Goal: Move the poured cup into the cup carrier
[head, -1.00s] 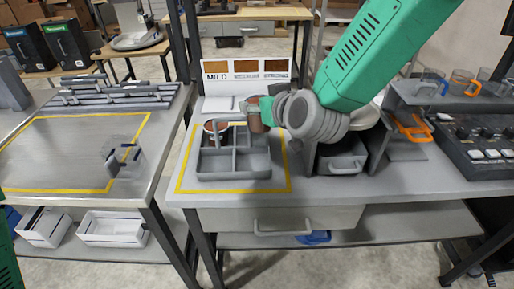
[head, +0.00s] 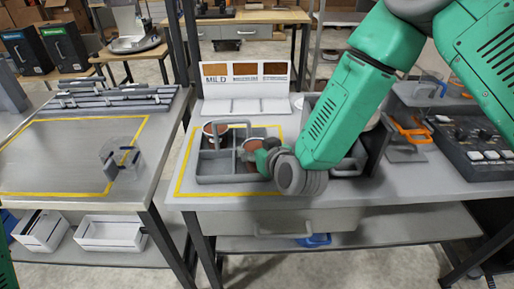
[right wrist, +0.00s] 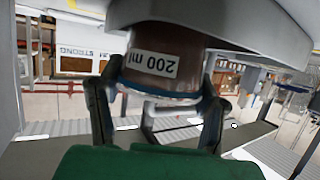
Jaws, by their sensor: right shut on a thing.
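My right gripper (head: 262,153) is shut on a cup with reddish-brown contents (head: 252,145). In the right wrist view its fingers (right wrist: 155,110) grip the cup's sides, and the cup (right wrist: 168,50) bears a "200 ml" label, inverted in the picture. The grey cup carrier (head: 232,180) stands on the right-hand table inside a yellow outline. The held cup is low over the carrier's right half; I cannot tell whether it rests on the floor there. Another reddish-brown cup (head: 213,130) stands in its far left compartment. My left gripper is out of view.
A sign board with coloured panels (head: 245,75) stands behind the carrier. Grey dispenser parts (head: 350,165) are close to the right of my gripper. A clear cup (head: 120,158) stands on the left table. A control panel (head: 475,140) is at far right.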

